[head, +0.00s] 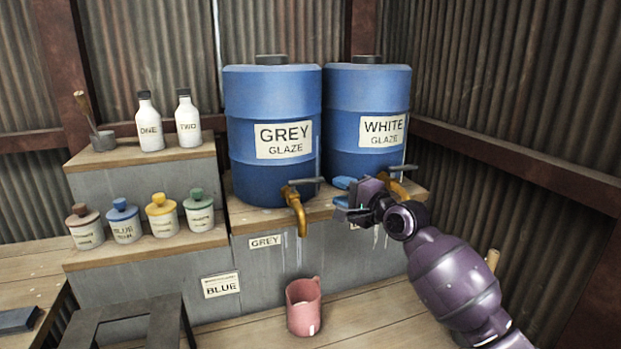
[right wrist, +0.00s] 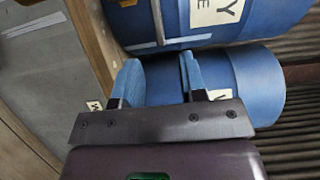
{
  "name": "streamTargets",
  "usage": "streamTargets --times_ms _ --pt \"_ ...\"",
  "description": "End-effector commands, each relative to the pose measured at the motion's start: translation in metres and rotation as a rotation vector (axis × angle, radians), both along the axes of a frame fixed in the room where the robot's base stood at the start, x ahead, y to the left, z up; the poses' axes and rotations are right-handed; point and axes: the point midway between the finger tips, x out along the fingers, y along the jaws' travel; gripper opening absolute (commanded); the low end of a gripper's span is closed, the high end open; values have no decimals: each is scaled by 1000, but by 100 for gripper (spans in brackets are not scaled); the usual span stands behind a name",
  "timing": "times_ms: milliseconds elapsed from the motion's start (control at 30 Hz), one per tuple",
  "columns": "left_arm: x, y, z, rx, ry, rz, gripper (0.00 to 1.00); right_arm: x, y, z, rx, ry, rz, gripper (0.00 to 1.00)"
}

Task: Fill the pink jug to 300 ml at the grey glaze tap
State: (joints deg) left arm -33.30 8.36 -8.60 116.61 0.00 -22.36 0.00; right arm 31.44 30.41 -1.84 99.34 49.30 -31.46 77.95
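The pink jug (head: 303,312) stands upright on the lower wooden bench, below the spout of the grey glaze tap (head: 298,212). Its fill level cannot be read from here. The brass tap sits low on the blue drum labelled GREY GLAZE (head: 268,103), with its grey lever pointing right. My right gripper (head: 345,198) is open, with blue finger pads, right of this tap and in front of the white glaze drum. In the right wrist view its two fingers (right wrist: 160,82) are apart with nothing held between them. My left gripper is not in view.
The WHITE GLAZE drum (head: 366,100) and its tap (head: 395,186) are beside and behind my right gripper. Several small colour bottles (head: 162,220) and two white bottles (head: 149,128) stand on the left steps. A dark stool (head: 125,318) is at lower left.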

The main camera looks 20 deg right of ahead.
Motion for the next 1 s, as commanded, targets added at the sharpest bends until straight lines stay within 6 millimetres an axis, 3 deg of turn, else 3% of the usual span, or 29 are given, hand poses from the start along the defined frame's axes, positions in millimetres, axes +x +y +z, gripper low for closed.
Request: streamTargets --times_ms 167,700,1000 --pt "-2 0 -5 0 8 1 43 13 6 -1 4 3 0 38" --pt "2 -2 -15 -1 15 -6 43 83 38 -3 1 3 0 38" --pt "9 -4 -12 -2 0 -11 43 97 44 -1 0 1 -2 38"
